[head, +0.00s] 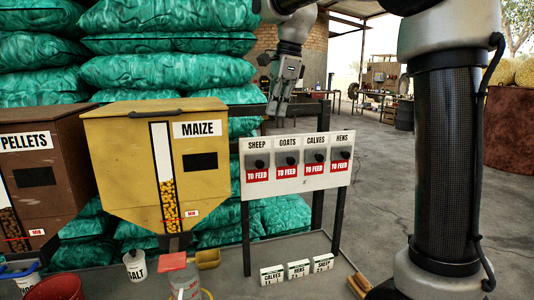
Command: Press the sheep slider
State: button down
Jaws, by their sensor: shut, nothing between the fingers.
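The sheep slider (259,163) is a dark knob in the leftmost slot of a white panel (318,185). The black word SHEEP is above it and a red TO FEED label is below it. Similar knobs for goats, calves and hens sit to its right at about the same height. My gripper (278,115) hangs from the arm, pointing down, shut and empty. In the picture it is above and slightly right of the sheep slider. I cannot tell its distance from the panel, and the fingertips are small and dark.
A yellow MAIZE hopper (122,165) stands close left of the panel, with a brown PELLETS hopper (50,190) beyond. Stacked green sacks (165,70) are behind. Small labelled blocks (298,270) sit below the panel. A yellow scoop (207,259) lies by the hopper. Floor at right is open.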

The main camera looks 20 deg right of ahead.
jog(key=x, duration=1.4)
jog(key=shift+s+d+x, duration=0.15)
jog(key=shift+x, duration=0.75)
jog(key=shift+s+d+x, duration=0.15)
jog(key=shift+x, duration=0.8)
jog(key=shift+s+d+x, duration=0.15)
jog(key=shift+x, duration=0.75)
jog(key=shift+f, duration=0.15)
send_near(267, 153)
jog(key=s, duration=0.4)
jog(key=shift+s+a+f, duration=0.1)
jog(key=shift+a+f, duration=0.05)
jog(key=shift+a, duration=0.1)
